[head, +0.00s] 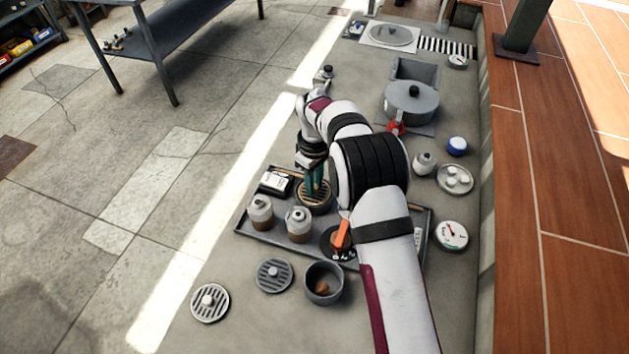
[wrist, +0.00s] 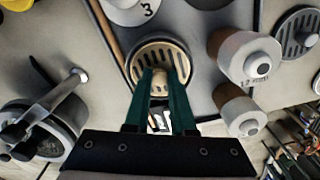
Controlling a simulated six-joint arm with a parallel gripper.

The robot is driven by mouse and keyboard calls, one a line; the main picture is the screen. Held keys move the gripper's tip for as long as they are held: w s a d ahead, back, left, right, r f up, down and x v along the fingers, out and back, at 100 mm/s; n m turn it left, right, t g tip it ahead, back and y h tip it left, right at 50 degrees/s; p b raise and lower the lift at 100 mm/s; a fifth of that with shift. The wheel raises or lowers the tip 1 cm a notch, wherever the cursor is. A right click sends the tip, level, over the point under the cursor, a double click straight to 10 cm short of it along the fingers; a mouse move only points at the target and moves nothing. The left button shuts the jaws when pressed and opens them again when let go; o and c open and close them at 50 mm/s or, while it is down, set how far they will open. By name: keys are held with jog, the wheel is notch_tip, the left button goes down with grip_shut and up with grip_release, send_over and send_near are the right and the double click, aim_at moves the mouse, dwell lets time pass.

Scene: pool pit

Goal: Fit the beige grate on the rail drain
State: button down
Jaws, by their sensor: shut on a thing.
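The beige grate (wrist: 148,54) is a round slotted disc with a small central knob. In the head view the grate (head: 308,199) is low at the left part of the dark tray, partly hidden by my gripper (head: 315,180). A dark round rim surrounds the grate; it looks like the rail drain (wrist: 133,57). The grate appears level within that rim, but I cannot tell whether it is fully seated. In the wrist view my gripper (wrist: 160,82) has its teal fingers shut on the grate's knob from above.
Two brown-and-white jars (head: 299,224) stand close beside the grate on the tray (head: 276,243). A black dial with an orange handle (head: 342,235) is near the tray's front. Grey slotted discs (head: 210,302) and a bowl (head: 323,284) lie in front. A lidded pot (head: 411,103) stands behind.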

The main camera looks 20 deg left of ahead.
jog(key=c, duration=0.5)
grip_release()
jog(key=shift+r, duration=2.5)
notch_tip(320, 180, up, 4)
